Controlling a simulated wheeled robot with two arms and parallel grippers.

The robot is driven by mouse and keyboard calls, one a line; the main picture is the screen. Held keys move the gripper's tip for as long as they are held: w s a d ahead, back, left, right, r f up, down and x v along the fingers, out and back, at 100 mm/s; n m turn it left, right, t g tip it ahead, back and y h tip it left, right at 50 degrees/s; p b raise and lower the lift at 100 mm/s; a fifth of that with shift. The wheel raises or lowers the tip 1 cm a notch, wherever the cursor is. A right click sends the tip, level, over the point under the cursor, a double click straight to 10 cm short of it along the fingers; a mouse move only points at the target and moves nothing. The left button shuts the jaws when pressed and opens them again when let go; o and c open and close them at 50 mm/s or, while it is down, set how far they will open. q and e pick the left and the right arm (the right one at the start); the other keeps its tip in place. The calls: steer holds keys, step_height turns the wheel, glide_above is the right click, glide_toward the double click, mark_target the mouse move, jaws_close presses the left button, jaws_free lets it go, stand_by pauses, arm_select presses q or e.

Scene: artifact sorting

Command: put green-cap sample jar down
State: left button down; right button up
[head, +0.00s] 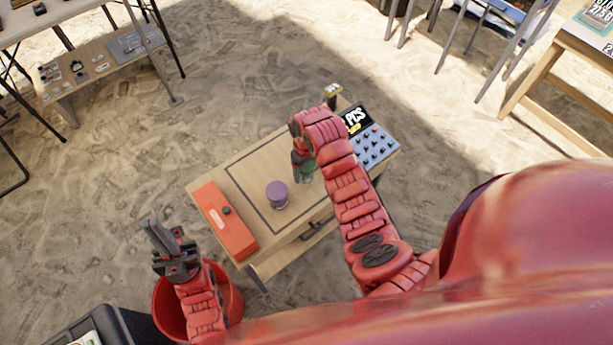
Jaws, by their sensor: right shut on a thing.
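The green-cap sample jar (306,172) is at the tip of my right arm, over the small wooden table (246,163). My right gripper (302,163) is shut on it, and the gripper and arm hide much of the jar. I cannot tell whether the jar touches the tabletop. A purple-capped jar (277,194) stands upright within the dark outlined rectangle on the table, left of and nearer than the green-cap jar. My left gripper (160,238) is left of the table, away from both jars; its finger gap is unclear.
A red-orange case (225,222) lies along the table's left edge. A panel with dark knobs (374,147) and a black sign (355,119) occupy the right end. A red bucket (230,290) is below my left arm. Bare tabletop shows around the purple-capped jar.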

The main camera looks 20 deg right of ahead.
mark_target(307, 177)
steer(key=shift+f+p, duration=0.55)
steer(key=shift+f, duration=1.2)
steer(key=shift+f, duration=0.1)
